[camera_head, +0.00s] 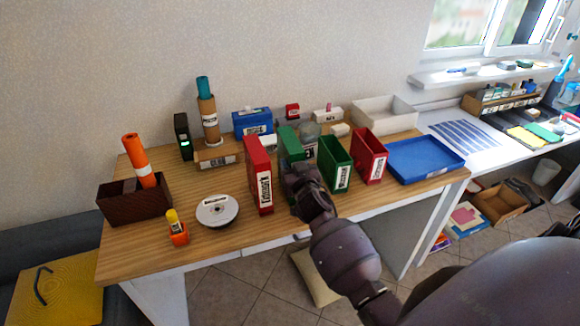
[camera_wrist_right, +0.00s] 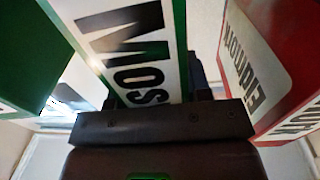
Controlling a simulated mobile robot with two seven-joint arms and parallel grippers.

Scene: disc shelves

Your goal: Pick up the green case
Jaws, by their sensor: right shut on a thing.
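My right gripper (camera_head: 303,184) is at the front of a green case (camera_head: 290,143) standing between a red case (camera_head: 258,175) and another green case (camera_head: 335,164). My gripper and arm hide the lower front of this case in the head view. In the right wrist view, the green case (camera_wrist_right: 180,40) has a white label with dark letters "MOSS". The gripper (camera_wrist_right: 165,110) is shut on it. The red case (camera_wrist_right: 280,65) is at the right there, and the other green case (camera_wrist_right: 30,50) at the left. My left gripper is not in view.
Another red case (camera_head: 369,157) and a blue tray (camera_head: 425,158) stand to the right. A disc spindle (camera_head: 217,210) and an orange-based glue stick (camera_head: 176,228) stand front left. Behind are a blue box (camera_head: 252,123) and a white bin (camera_head: 385,115). The table's front middle is clear.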

